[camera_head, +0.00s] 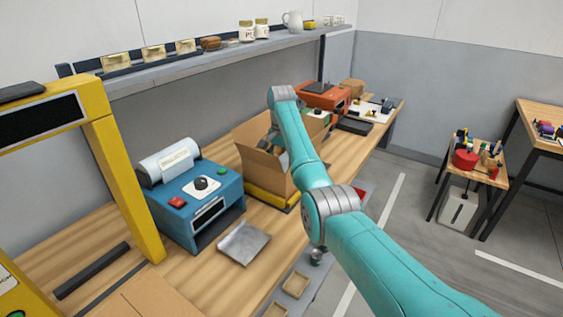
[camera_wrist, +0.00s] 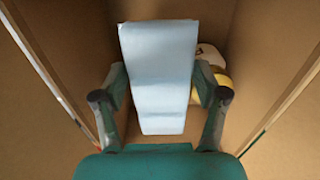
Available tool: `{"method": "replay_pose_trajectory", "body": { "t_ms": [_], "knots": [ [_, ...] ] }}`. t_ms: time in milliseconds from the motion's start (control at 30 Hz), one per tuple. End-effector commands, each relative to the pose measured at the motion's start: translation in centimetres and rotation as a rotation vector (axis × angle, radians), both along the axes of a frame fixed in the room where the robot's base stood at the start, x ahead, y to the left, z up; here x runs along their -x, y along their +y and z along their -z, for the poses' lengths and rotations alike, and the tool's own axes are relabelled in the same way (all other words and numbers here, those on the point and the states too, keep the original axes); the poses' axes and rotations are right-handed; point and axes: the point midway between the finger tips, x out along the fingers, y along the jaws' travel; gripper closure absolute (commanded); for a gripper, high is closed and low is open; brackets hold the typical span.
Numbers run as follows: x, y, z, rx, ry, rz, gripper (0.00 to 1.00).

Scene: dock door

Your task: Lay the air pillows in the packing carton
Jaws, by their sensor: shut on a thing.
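The packing carton (camera_head: 262,165) stands open on the bench, on a yellow-edged base. My arm reaches over it and my gripper is down inside it. In the wrist view my gripper (camera_wrist: 160,100) is shut on a pale blue air pillow (camera_wrist: 160,62), with one finger at each side of it. Cardboard walls (camera_wrist: 268,50) surround the pillow in that view. A white and yellow thing (camera_wrist: 215,72) lies in the carton to the right of the pillow, partly hidden by the pillow and a finger. I cannot tell whether the pillow touches the carton floor.
A blue machine (camera_head: 196,203) with a pale roll (camera_head: 169,161) stands left of the carton. A silver tray (camera_head: 243,243) lies in front of it. A yellow frame (camera_head: 124,185) rises at the left. An orange machine (camera_head: 325,97) stands behind the carton. A shelf (camera_head: 215,57) runs above.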

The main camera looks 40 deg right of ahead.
Motion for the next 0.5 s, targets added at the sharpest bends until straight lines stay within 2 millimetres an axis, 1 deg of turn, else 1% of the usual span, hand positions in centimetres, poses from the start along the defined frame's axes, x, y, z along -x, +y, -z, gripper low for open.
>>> {"method": "replay_pose_trajectory", "body": {
  "t_ms": [500],
  "knots": [
    [0.0,0.0,1.2,-0.001,0.001,0.0,0.52]
  ]
}}
